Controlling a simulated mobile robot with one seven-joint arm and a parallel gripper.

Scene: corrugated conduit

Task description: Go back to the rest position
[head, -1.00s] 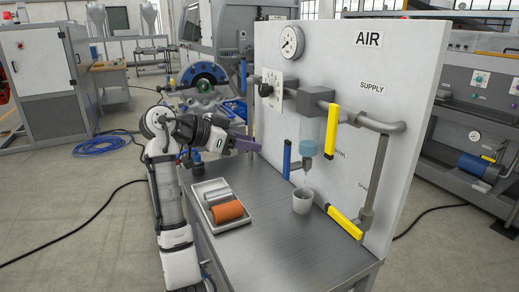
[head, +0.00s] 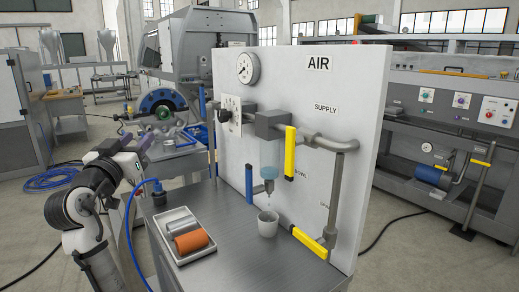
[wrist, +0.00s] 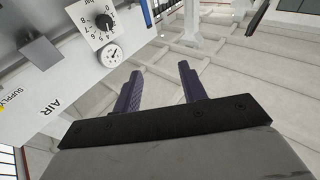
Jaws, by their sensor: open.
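My gripper (head: 142,147) is raised at the left of the bench in the head view, off to the left of the AIR panel (head: 345,100). In the wrist view my gripper (wrist: 157,88) shows two purple fingers spread apart with nothing between them. The panel also shows at the upper left of the wrist view (wrist: 75,82), turned over, apart from the fingers.
A blue-handled valve (head: 249,182) and yellow handles (head: 290,150) stick out from the panel. A blue hose (head: 137,195) hangs near my arm.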

